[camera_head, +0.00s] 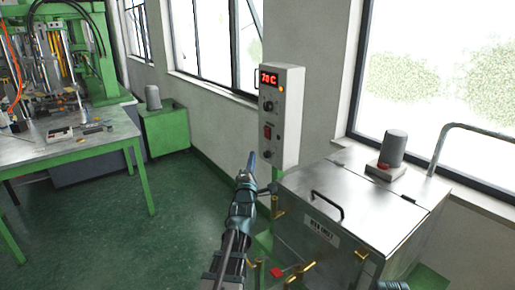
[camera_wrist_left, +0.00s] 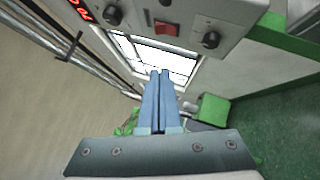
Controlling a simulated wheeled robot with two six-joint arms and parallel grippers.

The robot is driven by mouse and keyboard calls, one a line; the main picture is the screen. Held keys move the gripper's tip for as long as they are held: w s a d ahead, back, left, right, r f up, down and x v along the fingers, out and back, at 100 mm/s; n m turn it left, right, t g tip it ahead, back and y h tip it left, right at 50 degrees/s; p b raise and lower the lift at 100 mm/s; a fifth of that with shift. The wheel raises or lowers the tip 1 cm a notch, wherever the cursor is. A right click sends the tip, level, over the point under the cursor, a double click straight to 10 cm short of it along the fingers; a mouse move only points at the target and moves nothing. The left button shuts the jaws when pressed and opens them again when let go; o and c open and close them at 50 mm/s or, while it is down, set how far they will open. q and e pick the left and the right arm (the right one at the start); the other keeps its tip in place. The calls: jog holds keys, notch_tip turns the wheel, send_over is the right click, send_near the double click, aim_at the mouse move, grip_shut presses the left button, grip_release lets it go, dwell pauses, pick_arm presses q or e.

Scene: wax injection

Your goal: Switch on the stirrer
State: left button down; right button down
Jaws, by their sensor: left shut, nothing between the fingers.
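A grey control box (camera_head: 291,120) on the wall side has a red lit display, knobs and a red rocker switch (camera_head: 267,132). In the left wrist view the red switch (camera_wrist_left: 167,28) sits between two black knobs, near the top edge. My left gripper (camera_head: 252,160) is shut and empty, its blue fingers pointing up near the box's lower left. In the left wrist view its closed fingers (camera_wrist_left: 159,75) are apart from the switch in the picture. A grey stirrer motor (camera_head: 395,147) stands on the tank lid; its base has a small red part (camera_head: 383,168). My right gripper is not seen.
The metal wax tank (camera_head: 352,248) with a black lid handle (camera_head: 327,204) stands right of my left arm. A bent grey pipe (camera_head: 470,127) rises behind it. A green-edged worktable (camera_head: 75,152) is at left. Green floor between is clear.

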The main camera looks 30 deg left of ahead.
pick_arm(q)
jog(key=p, duration=0.2)
send_near(264, 129)
jog(key=w+a, duration=0.2)
jog(key=a, duration=0.2)
jog(key=shift+w+d+r+p, duration=0.25)
jog(key=shift+w+r+p, duration=0.05)
jog(key=shift+w, duration=0.2)
jog(key=shift+w+d+r+p, duration=0.25)
jog(key=shift+w+d+p, duration=0.05)
jog(key=shift+w, duration=0.2)
jog(key=shift+w+d+r+p, duration=0.25)
jog(key=shift+w+r+p, duration=0.05)
jog(key=shift+w, duration=0.2)
